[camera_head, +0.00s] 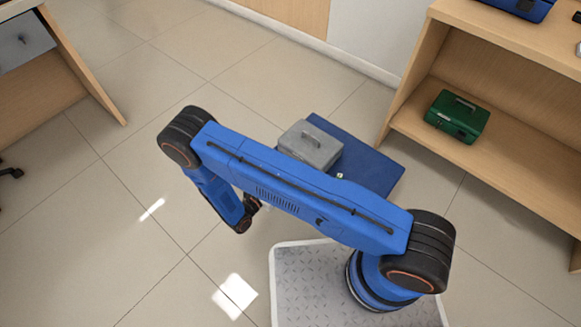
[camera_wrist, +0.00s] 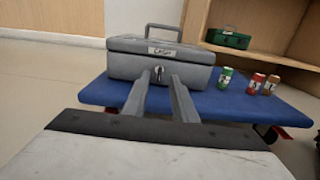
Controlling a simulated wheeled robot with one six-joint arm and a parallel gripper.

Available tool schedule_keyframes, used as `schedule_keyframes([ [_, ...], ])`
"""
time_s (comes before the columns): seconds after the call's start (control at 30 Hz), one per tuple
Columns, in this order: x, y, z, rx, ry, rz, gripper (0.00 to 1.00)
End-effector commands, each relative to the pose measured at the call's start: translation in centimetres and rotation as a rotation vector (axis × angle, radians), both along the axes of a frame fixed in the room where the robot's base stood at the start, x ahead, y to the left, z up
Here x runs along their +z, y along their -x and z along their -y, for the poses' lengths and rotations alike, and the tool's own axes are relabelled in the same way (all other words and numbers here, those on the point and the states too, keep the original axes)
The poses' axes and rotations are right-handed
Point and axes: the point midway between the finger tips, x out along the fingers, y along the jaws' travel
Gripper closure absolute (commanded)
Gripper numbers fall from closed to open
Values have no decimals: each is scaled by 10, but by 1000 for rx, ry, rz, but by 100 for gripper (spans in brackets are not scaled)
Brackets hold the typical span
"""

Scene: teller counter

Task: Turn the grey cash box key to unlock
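The grey cash box (camera_head: 311,143) sits closed on a blue platform (camera_head: 370,160), with its handle on top. In the wrist view the grey cash box (camera_wrist: 190,66) faces me, with a label on its front. The small key (camera_wrist: 158,71) shows at the front lock below the label. My gripper (camera_wrist: 159,80) is open, its two grey fingers apart and pointing at the box front. The key appears between the fingertips, with no visible contact. In the head view my gripper (camera_head: 250,206) is partly hidden by my arm, left of and below the box.
Several cans, including a green one (camera_wrist: 226,77), stand on the platform right of the box. A green cash box (camera_head: 457,116) is on a wooden shelf (camera_head: 520,150) at right. A wooden desk (camera_head: 75,70) stands at far left.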

Motion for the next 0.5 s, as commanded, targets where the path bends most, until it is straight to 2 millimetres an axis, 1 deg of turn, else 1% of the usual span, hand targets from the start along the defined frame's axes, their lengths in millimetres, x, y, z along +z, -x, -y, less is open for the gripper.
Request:
schedule_keyframes([
  [0.03, 0, -6, 7, -4, 1, -1, 75],
  [0.2, 0, -25, 26, -4, 1, -1, 75],
  [0.33, 0, -36, 37, -3, 1, 0, 75],
  [0.5, 0, -45, 45, -1, 1, 0, 75],
])
